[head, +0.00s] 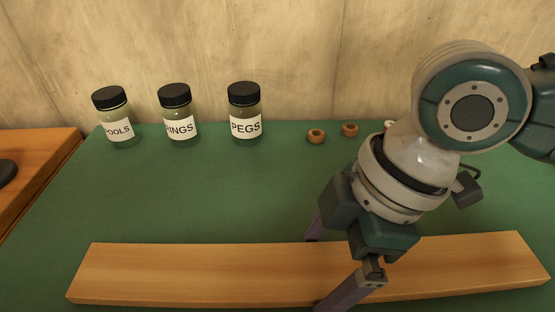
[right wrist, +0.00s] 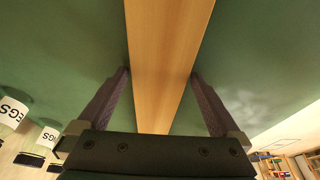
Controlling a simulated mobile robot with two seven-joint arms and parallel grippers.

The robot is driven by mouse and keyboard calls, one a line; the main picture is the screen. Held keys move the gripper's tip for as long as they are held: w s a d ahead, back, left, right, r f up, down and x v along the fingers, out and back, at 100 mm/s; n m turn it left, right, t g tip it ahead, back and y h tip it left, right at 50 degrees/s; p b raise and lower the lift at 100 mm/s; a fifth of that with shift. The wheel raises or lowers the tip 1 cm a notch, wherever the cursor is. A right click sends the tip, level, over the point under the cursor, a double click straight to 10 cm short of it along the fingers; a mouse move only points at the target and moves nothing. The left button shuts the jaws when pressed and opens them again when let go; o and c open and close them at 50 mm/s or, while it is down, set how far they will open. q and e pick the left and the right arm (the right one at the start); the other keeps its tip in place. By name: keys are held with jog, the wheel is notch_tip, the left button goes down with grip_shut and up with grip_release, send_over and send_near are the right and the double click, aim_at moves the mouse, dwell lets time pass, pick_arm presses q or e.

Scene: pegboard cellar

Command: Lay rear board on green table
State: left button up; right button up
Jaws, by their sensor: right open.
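A long, light wooden board (head: 180,272) lies flat, left to right, along the near part of the green table (head: 200,190). It also shows in the right wrist view (right wrist: 165,50), running between the fingers. My right gripper (head: 318,272) is open and straddles the board near its middle, one finger beyond the far edge and one at the near edge. In the right wrist view both fingertips are close beside the board's edges; whether they touch it I cannot tell. My right arm hides part of the board and table. My left gripper is out of view.
Three black-lidded jars stand at the back: a left one (head: 114,125), one in the middle (head: 178,125) and the PEGS jar (head: 245,125). Two small wooden rings (head: 316,136) (head: 349,130) lie to their right. The table between jars and board is clear.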

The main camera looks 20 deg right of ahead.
aim_at(351, 267)
pick_arm(q)
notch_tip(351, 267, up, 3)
jog(key=p, duration=0.3)
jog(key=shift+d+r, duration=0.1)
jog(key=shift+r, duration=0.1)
pick_arm(e)
jog(key=v, duration=1.2)
jog(key=s+a+f+m+t+y, duration=0.1)
jog(key=s+a+f+m+t, duration=0.15)
jog(key=a+m, duration=0.2)
jog(key=s+d+f+m+h, duration=0.1)
jog(key=s+d+m, duration=0.1)
jog(key=s+d+f+m+h, duration=0.1)
jog(key=s+d+m, duration=0.1)
jog(key=d+m, duration=0.1)
jog(key=s+d+m+h, duration=0.1)
jog(key=s+d+m, duration=0.2)
jog(key=shift+f+h, duration=0.4)
jog(key=shift+s+m, duration=0.1)
jog(key=shift+m, duration=0.15)
